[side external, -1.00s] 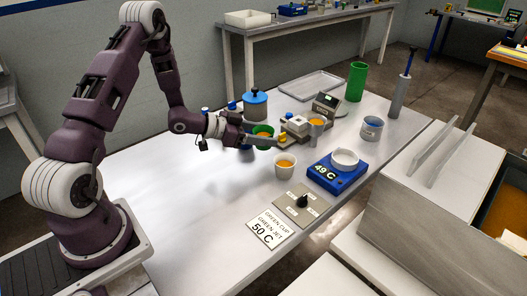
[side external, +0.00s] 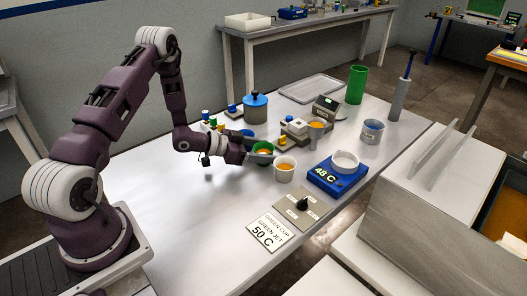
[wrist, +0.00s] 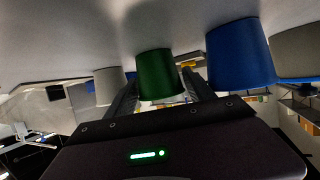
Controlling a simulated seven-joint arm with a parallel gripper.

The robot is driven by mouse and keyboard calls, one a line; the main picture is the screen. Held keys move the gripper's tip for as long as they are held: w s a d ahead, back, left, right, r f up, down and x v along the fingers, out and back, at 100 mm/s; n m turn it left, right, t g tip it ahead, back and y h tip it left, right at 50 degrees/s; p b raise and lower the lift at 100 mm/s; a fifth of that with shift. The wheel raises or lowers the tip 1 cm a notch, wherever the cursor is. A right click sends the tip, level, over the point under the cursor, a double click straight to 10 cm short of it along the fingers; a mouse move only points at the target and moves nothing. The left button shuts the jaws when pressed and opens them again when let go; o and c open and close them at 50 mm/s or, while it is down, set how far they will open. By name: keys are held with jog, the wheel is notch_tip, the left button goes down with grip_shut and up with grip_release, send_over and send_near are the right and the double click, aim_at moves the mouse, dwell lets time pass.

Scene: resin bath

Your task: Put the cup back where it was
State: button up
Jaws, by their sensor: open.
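The green cup (side external: 262,147), with orange contents, stands upright on the white table between the blue cup (side external: 247,134) and the white cup (side external: 285,170). My gripper (side external: 264,158) is open and low at the green cup, with a finger across its near side. In the wrist view the green cup (wrist: 158,76) shows ahead of and between the two fingers. I cannot tell whether the fingers touch it. The blue cup (wrist: 240,55) is to its right there and a pale cup (wrist: 109,87) to its left.
A blue hot plate (side external: 337,175) reading 48 C stands right of the white cup. A selector box (side external: 298,206) and a card (side external: 268,232) reading "GREEN CUP, GREEN JET, 50 C" lie nearer. Bottles (side external: 207,118) and a blue-lidded pot (side external: 256,107) stand behind. The table's left part is clear.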

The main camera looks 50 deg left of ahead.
jog(key=v, duration=1.1)
jog(key=shift+s+a+r, duration=0.2)
jog(key=shift+a+r, duration=0.05)
jog(key=w+a+r+g+y, duration=0.2)
jog(key=w+r+y, duration=0.1)
jog(key=r+y, duration=0.3)
jog(key=s+d+r+n+g+y, duration=0.2)
jog(key=s+d+r, duration=0.1)
jog(key=r, duration=0.7)
jog(key=s+d+r+n+g+h, duration=0.1)
jog(key=s+d+r, duration=0.1)
jog(key=s+d, duration=0.6)
jog(key=s+d+r+n+g+h, duration=0.1)
jog(key=s+d+r+g+h, duration=0.1)
jog(key=s+d, duration=0.6)
jog(key=s, duration=0.6)
jog(key=shift+s+r, duration=0.15)
jog(key=shift+r, duration=0.2)
